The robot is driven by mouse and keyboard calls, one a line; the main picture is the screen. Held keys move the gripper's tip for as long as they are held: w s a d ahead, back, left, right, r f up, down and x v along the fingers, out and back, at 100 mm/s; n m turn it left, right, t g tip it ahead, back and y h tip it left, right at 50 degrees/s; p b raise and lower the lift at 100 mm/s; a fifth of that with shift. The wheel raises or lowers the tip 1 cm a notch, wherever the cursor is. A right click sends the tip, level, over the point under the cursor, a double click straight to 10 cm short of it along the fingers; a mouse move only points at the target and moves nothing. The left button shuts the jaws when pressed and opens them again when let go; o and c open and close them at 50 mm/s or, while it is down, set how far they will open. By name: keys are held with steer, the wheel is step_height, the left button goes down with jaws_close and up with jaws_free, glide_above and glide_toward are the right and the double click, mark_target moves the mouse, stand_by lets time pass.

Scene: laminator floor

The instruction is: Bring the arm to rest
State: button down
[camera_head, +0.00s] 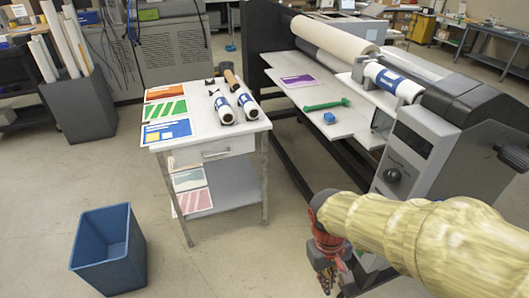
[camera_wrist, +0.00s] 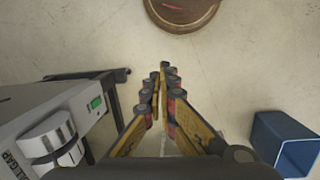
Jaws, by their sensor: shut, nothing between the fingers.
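My gripper (camera_head: 330,276) hangs at the lower right of the head view, at the end of my arm, beside the front of the laminator (camera_head: 408,150). My arm reaches in from the right edge and hides part of the laminator's near end. In the wrist view my gripper (camera_wrist: 163,85) points over bare floor with its fingers drawn together. It is shut and nothing shows between the fingers.
A white side table (camera_head: 180,136) with coloured sheets and rolls stands left of the laminator. A blue bin (camera_head: 108,250) is on the floor at lower left; it also shows in the wrist view (camera_wrist: 285,142). A green tool (camera_head: 326,104) lies on the laminator's bed.

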steer(key=s+d+r+m+t, duration=0.1)
steer(key=r+t, duration=0.1)
steer(key=r, duration=0.3)
steer(key=s+d+r+m+t+y, duration=0.1)
steer(key=r+t, duration=0.1)
steer(key=r, duration=0.3)
steer(key=s+r+m+t, duration=0.1)
steer(key=s+r+t, duration=0.1)
steer(key=r, duration=0.4)
steer(key=shift+d+t, duration=0.3)
steer(key=shift+d, duration=0.1)
